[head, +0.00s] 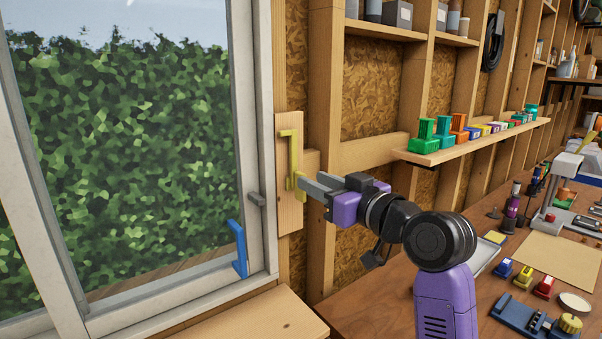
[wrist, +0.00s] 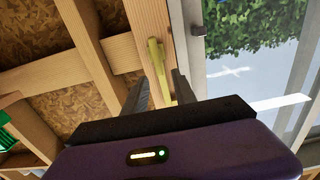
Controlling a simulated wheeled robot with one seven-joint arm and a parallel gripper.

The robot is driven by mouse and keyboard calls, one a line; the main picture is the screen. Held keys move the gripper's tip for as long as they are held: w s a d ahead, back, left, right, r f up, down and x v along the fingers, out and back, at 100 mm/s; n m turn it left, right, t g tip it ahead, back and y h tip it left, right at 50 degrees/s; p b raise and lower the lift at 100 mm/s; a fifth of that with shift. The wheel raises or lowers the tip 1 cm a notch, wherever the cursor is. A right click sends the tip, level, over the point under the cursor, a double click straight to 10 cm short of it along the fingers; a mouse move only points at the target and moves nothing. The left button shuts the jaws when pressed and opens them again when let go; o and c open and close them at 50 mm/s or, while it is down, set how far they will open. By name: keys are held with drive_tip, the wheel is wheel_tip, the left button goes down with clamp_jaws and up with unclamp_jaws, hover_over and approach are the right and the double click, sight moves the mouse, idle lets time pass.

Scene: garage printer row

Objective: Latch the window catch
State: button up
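The yellow window catch (head: 292,158) is mounted on a pale wooden board (head: 287,212) beside the window frame. It is a long upright piece with a short bend at its top and a thicker lower end. A grey peg (head: 257,199) sticks out of the window frame (head: 262,130) to its left. My gripper (head: 304,184) is at the catch's lower end. In the wrist view the catch (wrist: 156,58) appears between the two fingertips of my gripper (wrist: 159,76), with a gap between them. The fingers look open; I cannot tell whether either touches the catch.
A blue handle (head: 238,250) is on the window's lower right corner. A wooden sill (head: 255,318) lies below. A shelf (head: 470,143) with colored printed parts is at right, above a workbench (head: 365,305) with tools and small parts.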

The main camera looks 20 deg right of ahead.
sight(301, 173)
drive_tip(key=shift+p+x, duration=0.6)
drive_tip(key=shift+x, duration=2.15)
clamp_jaws()
